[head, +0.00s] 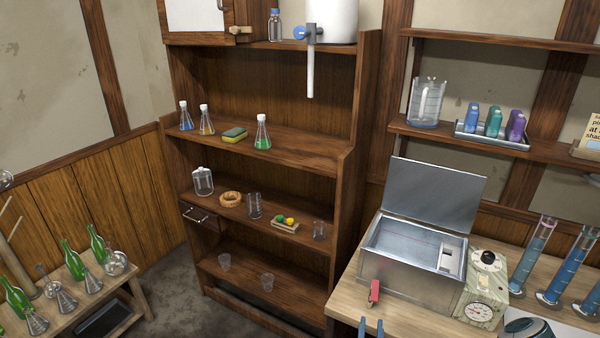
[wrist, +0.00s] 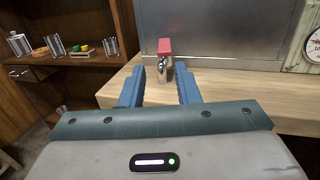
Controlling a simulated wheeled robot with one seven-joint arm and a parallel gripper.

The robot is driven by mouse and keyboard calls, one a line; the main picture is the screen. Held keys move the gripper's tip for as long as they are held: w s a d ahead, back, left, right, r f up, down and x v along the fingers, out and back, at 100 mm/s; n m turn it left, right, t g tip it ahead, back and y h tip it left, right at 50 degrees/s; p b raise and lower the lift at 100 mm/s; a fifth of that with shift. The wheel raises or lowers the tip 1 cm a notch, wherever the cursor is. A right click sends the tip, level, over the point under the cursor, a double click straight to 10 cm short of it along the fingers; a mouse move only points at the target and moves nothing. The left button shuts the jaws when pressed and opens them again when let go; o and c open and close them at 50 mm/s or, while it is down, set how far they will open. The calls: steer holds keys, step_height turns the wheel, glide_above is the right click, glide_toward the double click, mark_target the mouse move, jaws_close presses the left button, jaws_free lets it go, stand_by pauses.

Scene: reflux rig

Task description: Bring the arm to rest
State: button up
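A small metal tap with a red handle (wrist: 164,47) stands in line with the gap between the fingers, with space on both sides. The same red-handled tap (head: 374,291) is on the front of the metal bath in the head view. The rest of my arm is out of the head view.
The open-lidded metal bath (head: 400,274) stands on the wooden bench (head: 345,297). A dial device (head: 484,309) and blue-filled cylinders (head: 533,255) stand to its right. A tall shelf (head: 310,152) with flasks is behind left. A low table (head: 122,308) holds green bottles.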

steer(key=w+a+r+n+t+y+b, duration=0.1)
steer(key=a+r+n+t+y, duration=0.1)
steer(key=a+r+n+y, duration=1.25)
steer(key=s+a+r+n+g+y+b, duration=0.1)
steer(key=s+a+n+g+y, duration=0.3)
steer(key=n+g, duration=0.5)
steer(key=s+a+n+g+y, duration=0.2)
steer(key=s+n+g+y, duration=0.45)
steer(key=g, duration=0.35)
steer(key=s+d+n+g+h+b, duration=0.1)
steer(key=s+d+n+g+h, duration=0.3)
steer(key=s+n+h, duration=0.55)
steer(key=w+d+r+t+h+b, duration=0.1)
steer(key=w+d+r+t+h, duration=0.3)
steer(key=d+r+t+h, duration=0.3)
steer(key=d+h, duration=0.1)
steer(key=h, duration=0.2)
steer(key=shift+w+d+r, duration=0.15)
steer(key=shift+d+r, duration=0.05)
steer(key=shift+d, duration=0.15)
stand_by(2.3)
